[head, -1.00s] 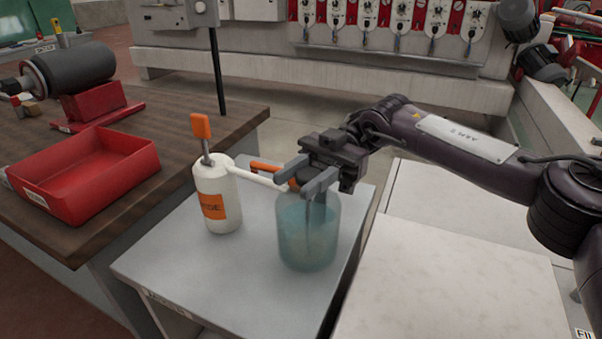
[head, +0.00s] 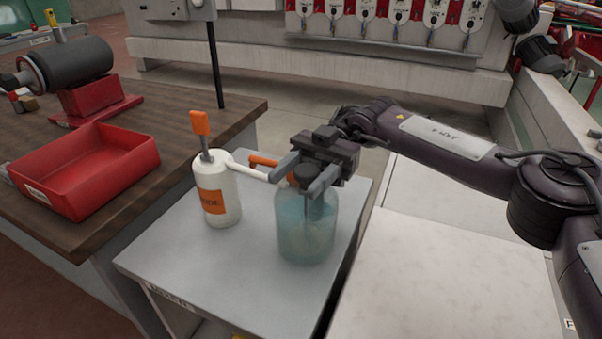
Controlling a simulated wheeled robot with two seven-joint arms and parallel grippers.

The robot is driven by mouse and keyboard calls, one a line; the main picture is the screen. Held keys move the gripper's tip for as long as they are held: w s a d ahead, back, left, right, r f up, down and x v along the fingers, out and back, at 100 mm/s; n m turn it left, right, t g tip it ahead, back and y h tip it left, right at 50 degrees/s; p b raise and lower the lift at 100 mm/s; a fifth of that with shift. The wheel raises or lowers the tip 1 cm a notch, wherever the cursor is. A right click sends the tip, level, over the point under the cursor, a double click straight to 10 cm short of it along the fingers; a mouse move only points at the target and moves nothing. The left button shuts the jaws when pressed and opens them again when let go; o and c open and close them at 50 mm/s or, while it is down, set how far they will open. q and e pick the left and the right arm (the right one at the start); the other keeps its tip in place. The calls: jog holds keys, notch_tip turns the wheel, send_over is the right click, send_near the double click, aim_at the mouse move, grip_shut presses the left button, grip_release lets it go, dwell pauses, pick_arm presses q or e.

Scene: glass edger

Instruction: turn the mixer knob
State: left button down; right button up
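The mixer is a white bottle-shaped body (head: 217,192) with an orange label and an orange-tipped lever (head: 200,123); a white arm (head: 249,171) runs from it towards a glass jar (head: 305,229). The jar holds cloudy bluish liquid with a thin rod in it. A dark round knob (head: 305,174) sits above the jar mouth. My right gripper (head: 294,188) is over the jar, its two fingers spread, with the knob between them. Whether a finger touches the knob cannot be seen. An orange handle (head: 262,161) shows partly behind the gripper. My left gripper is out of view.
The mixer and jar stand on a small grey table (head: 212,265). At left, a wooden bench (head: 167,120) bears a red tray (head: 87,192) and a dark roller on a red stand. A pale flat surface (head: 440,275) lies at right. A large grey machine (head: 300,60) stands behind.

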aim_at(301, 175)
jog(key=shift+o, duration=0.7)
jog(key=shift+r, duration=0.15)
notch_tip(301, 175, up, 8)
jog(key=shift+f, duration=0.2)
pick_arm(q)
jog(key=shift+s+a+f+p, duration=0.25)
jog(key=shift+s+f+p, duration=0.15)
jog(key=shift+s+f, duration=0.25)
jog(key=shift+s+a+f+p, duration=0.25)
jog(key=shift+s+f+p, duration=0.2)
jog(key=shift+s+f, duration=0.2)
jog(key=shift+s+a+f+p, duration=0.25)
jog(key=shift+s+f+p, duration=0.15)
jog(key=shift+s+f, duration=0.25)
pick_arm(e)
notch_tip(301, 175, up, 12)
jog(key=shift+r, duration=0.1)
jog(key=shift+c, duration=0.3)
